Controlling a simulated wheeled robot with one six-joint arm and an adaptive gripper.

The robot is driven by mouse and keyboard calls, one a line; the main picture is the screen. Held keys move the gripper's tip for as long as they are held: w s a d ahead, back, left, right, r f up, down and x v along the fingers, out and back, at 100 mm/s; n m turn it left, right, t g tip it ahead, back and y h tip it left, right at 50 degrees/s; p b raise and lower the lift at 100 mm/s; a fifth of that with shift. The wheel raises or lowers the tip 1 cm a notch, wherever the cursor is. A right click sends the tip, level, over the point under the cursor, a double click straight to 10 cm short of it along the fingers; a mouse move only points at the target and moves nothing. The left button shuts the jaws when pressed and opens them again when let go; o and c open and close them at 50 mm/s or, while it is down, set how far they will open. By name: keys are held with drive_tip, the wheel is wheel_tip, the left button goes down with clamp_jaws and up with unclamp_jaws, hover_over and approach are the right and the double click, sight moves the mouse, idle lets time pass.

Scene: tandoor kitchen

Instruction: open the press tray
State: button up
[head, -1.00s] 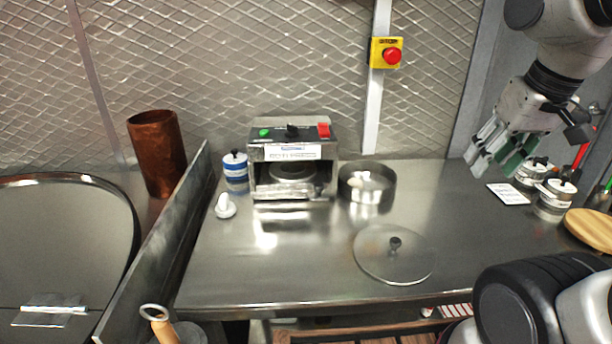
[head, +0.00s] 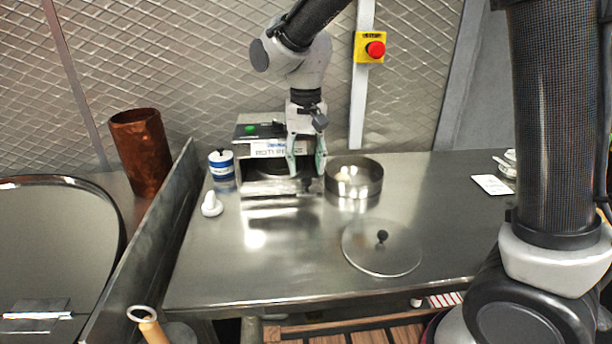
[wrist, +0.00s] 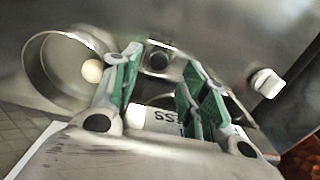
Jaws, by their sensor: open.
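The roti press (head: 245,160) is a metal box with a green button, standing at the back of the steel counter. Its tray (head: 270,188) shows as a low metal front edge at the bottom of the opening and appears pushed in. My gripper (head: 306,172) is open and points down at the right front of the press, partly covering it. In the wrist view my gripper (wrist: 163,60) has its green-padded fingers apart, with a dark rounded part on a metal bracket (wrist: 159,58), perhaps the tray handle, showing between the fingertips. I cannot tell whether they touch it.
A steel bowl (head: 370,187) with a pale ball (head: 343,174) stands close right of the press. A clear lid (head: 380,256) lies in front. A blue-and-white jar (head: 221,166) and a white tool (head: 211,205) are at left. The counter's front middle is free.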

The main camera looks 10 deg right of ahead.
sight(306, 180)
wheel_tip(306, 180, down, 4)
drive_tip(key=shift+d+f, duration=0.1)
drive_tip(key=shift+f, duration=0.05)
clamp_jaws()
